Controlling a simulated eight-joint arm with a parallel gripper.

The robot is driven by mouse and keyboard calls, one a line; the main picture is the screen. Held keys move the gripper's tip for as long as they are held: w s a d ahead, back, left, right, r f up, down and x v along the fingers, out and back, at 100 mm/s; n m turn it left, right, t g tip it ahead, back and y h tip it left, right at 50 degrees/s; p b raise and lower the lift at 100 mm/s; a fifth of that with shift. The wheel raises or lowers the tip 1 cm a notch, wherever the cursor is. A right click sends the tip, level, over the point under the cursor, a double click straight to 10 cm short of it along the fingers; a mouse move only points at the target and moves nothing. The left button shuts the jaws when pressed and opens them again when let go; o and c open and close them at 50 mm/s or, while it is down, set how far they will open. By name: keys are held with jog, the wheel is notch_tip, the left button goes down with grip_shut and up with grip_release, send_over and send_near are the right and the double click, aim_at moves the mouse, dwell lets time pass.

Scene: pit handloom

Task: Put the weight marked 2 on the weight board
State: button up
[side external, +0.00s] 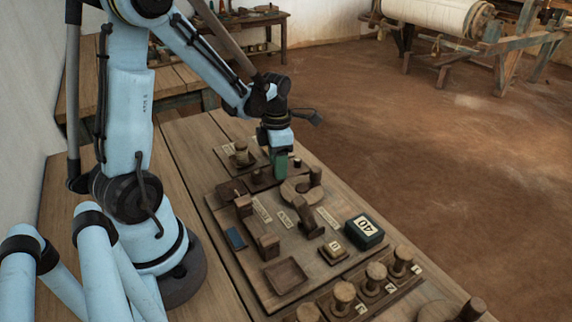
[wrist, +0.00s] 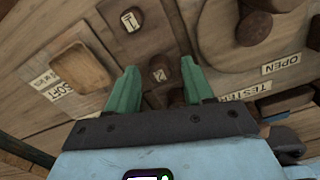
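My gripper (wrist: 160,82) is open, with its two green fingers spread apart. I cannot tell whether a finger touches either. In the side view, my gripper (side external: 281,167) points down over a low dark wooden base (side external: 262,185) with short dark pegs (side external: 257,177). The fingers hide part of it. I cannot tell which piece is the weight board.
Wooden knobbed pieces (side external: 375,274) with labels stand in a row at the front. A dark green box marked 40 (side external: 365,231) sits nearby. A round wooden plate (side external: 297,189) with an upright peg is close beside my gripper. An empty shallow tray (side external: 286,275) stands front left.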

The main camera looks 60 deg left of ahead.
jog(key=shift+r, duration=0.15)
notch_tip(320, 180, up, 11)
jog(key=s+d+m+t, duration=0.1)
jog(key=d+m+t, duration=0.2)
jog(key=m, duration=1.3)
jog(key=s+d+m+t, duration=0.1)
jog(key=d+m+t, duration=0.3)
jog(key=d+m, duration=0.6)
jog(key=m, duration=0.7)
jog(key=shift+s+r, duration=0.35)
jog(key=shift+r, duration=0.05)
